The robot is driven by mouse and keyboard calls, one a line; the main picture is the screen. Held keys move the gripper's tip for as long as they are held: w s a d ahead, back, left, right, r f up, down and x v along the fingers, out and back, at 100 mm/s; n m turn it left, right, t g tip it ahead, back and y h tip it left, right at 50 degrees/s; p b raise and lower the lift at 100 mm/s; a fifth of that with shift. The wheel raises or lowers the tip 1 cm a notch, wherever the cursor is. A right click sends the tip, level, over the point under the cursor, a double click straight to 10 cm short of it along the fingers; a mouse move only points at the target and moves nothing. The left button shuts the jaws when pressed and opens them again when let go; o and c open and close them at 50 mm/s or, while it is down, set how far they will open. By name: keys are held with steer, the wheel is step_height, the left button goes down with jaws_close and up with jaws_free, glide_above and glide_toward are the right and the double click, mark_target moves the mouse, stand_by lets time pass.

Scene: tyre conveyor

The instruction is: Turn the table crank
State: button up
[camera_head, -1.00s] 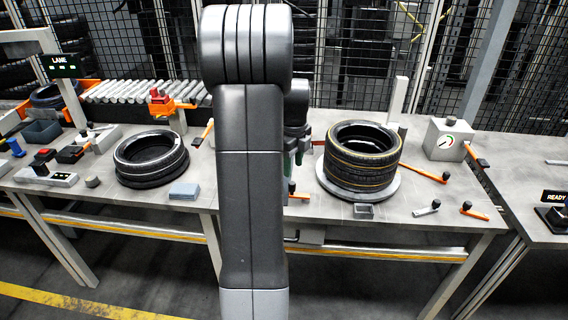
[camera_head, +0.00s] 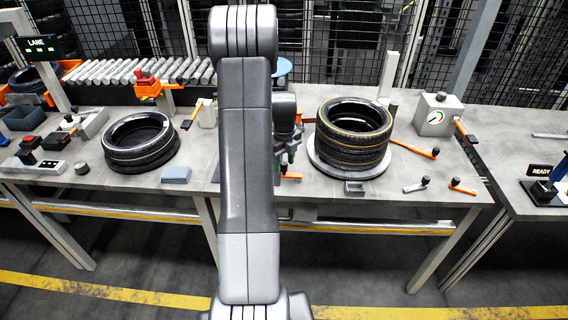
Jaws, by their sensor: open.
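Two stacked tyres (camera_head: 354,138) with yellow lines stand on a round grey turntable (camera_head: 318,168) on the workbench. A long orange crank lever (camera_head: 414,149) with a black knob reaches out to the right of the turntable. A short orange handle (camera_head: 291,176) lies left of the turntable, partly hidden by my gripper. I cannot tell which of these is the table crank. My gripper (camera_head: 280,170) is open, low over the bench at the turntable's left, close to the short handle. My arm hides much of it, and contact cannot be told.
Two small levers (camera_head: 463,187) lie at the bench's front right, behind them a gauge box (camera_head: 437,115) with an orange lever. A small grey tray (camera_head: 355,188) sits before the turntable.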

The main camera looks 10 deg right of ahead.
steer(key=shift+f, duration=0.95)
steer(key=shift+c, duration=0.3)
jaws_close()
steer(key=shift+s+n, duration=0.15)
steer(key=shift+n, duration=0.15)
